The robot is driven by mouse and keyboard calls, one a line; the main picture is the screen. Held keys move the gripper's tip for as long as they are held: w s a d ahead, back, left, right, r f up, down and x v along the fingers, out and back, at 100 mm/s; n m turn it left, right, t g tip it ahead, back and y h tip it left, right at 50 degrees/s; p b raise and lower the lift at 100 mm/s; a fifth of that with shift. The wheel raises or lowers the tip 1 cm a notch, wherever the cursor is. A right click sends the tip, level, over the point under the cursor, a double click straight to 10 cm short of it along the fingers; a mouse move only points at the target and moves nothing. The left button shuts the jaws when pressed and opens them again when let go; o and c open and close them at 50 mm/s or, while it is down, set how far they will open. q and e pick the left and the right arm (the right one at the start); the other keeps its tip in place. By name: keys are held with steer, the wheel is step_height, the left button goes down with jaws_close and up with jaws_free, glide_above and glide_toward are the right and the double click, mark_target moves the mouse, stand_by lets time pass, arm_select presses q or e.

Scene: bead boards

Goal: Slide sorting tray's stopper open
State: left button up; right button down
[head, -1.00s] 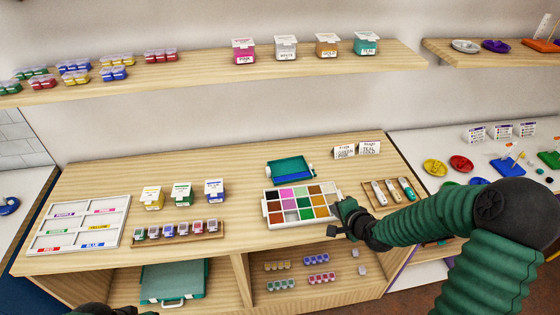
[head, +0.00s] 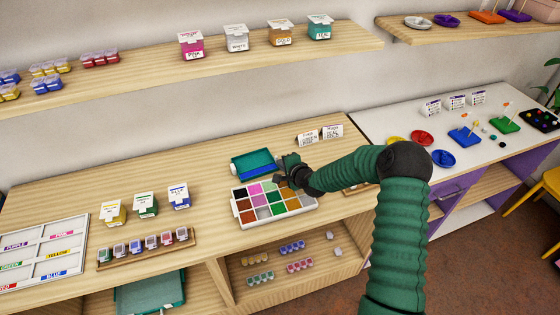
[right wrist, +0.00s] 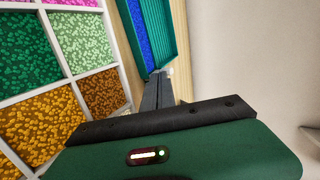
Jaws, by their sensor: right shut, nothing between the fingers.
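The sorting tray looks to be the teal tray (head: 252,159) with a blue strip along its near side, lying flat on the wooden table behind the bead box. Its teal wall and blue strip also show at the top of the right wrist view (right wrist: 162,25). My right gripper (head: 284,161) is at the tray's right end, fingers shut and empty. In the right wrist view the closed fingertips (right wrist: 160,78) are beside the tray's end, near a small pale piece (right wrist: 169,71) that may be the stopper. I cannot tell whether they touch. My left gripper is out of view.
A white compartment box of coloured beads (head: 240,205) sits just in front of the tray, close under my right gripper. Two label cards (head: 320,134) stand behind to the right. Small bead boxes (head: 146,205) stand to the left. Bare table lies left of the tray.

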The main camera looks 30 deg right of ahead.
steer(key=shift+w+d+r, duration=0.1)
steer(key=shift+w+r, duration=0.05)
steer(key=shift+w, duration=0.2)
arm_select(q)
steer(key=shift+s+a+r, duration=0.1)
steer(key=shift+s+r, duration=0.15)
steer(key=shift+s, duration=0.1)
arm_select(e)
steer(key=shift+r, duration=0.15)
